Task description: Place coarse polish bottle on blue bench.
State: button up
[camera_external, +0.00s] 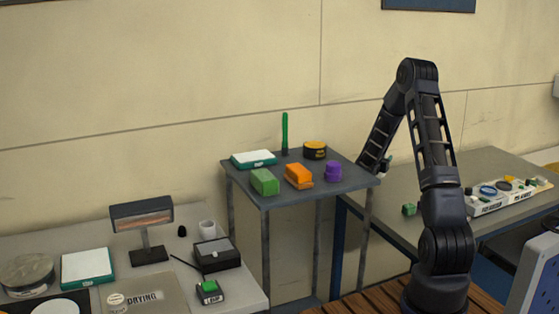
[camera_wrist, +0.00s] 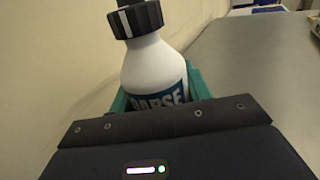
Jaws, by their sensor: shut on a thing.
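The coarse polish bottle (camera_wrist: 153,70) is white with a ribbed black cap and a dark blue label reading "OARSE" in part. It leans slightly in the wrist view, just beyond my gripper (camera_wrist: 165,115), which is shut on it. The grip contact is hidden behind the dark gripper body. In the external view my gripper (camera_external: 376,166) is low behind the right edge of the small shelf table, by the blue-legged bench (camera_external: 388,198). The bench's grey top also shows in the wrist view (camera_wrist: 265,75). I cannot tell whether the bottle touches the bench.
A teal thing (camera_wrist: 198,82) lies around the bottle's lower part. The shelf table (camera_external: 335,178) holds several items, close to my arm. A green cube (camera_external: 409,209) and a labelled tray (camera_external: 500,203) are on the bench. The wall is close behind.

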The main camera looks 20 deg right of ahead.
jog(key=shift+f, duration=2.05)
jog(key=shift+f, duration=0.1)
jog(key=o, duration=1.3)
jog(key=v, duration=0.3)
notch_tip(320, 180, up, 6)
jog(key=shift+f, duration=0.1)
jog(key=shift+r, duration=0.7)
